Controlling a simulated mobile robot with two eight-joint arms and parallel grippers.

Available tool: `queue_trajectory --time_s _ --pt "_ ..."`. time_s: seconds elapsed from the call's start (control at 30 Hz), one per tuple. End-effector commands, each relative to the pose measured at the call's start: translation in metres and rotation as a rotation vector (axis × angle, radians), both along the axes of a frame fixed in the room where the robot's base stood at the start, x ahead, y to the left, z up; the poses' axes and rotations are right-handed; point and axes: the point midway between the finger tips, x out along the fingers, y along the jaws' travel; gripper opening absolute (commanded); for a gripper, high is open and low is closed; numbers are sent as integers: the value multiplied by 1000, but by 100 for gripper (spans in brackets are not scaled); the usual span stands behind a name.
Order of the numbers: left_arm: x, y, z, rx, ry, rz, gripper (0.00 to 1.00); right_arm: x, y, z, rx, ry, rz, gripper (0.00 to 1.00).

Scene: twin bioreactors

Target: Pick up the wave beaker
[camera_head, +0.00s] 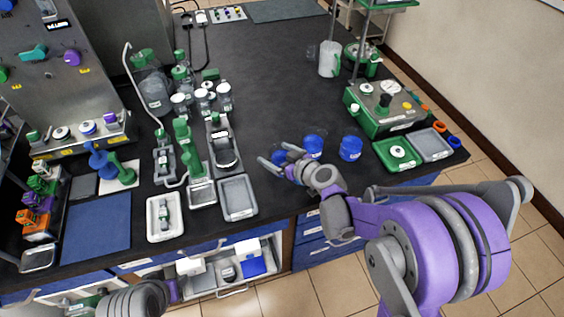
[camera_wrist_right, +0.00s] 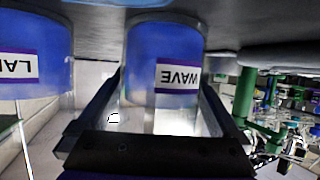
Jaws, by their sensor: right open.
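The wave beaker (camera_wrist_right: 165,62) is blue with a white label reading WAVE and stands between the two fingers of my right gripper (camera_wrist_right: 160,100) in the right wrist view. The fingers are open, one on each side of it; I cannot tell whether they touch it. In the head view my right gripper (camera_head: 276,162) is at the leftmost of three blue beakers (camera_head: 281,156), which it partly hides. Its label is not readable there.
A blue beaker with a partly cut-off label (camera_wrist_right: 35,60) stands close beside the wave beaker. In the head view, two blue beakers (camera_head: 313,146) (camera_head: 350,148) stand to the right of the gripper. A grey tray (camera_head: 238,198) lies left; a green tray (camera_head: 396,153) lies right.

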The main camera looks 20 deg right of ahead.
Motion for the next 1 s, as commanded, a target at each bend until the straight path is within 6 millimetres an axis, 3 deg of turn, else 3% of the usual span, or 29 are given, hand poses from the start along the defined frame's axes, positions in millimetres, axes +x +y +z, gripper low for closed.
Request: queue_trajectory --time_s 0.07,0.4,0.5,0.77,1.0 --pt "0 0 0 0 0 0 50 0 0 0 0 0 0 100" --pt "0 0 0 0 0 0 50 0 0 0 0 0 0 39" --pt "0 0 0 0 0 0 50 0 0 0 0 0 0 25" --pt "0 0 1 0 -1 0 50 0 0 5 0 0 0 25" --pt "3 0 12 0 -6 0 50 -1 0 48 0 -1 -1 25"
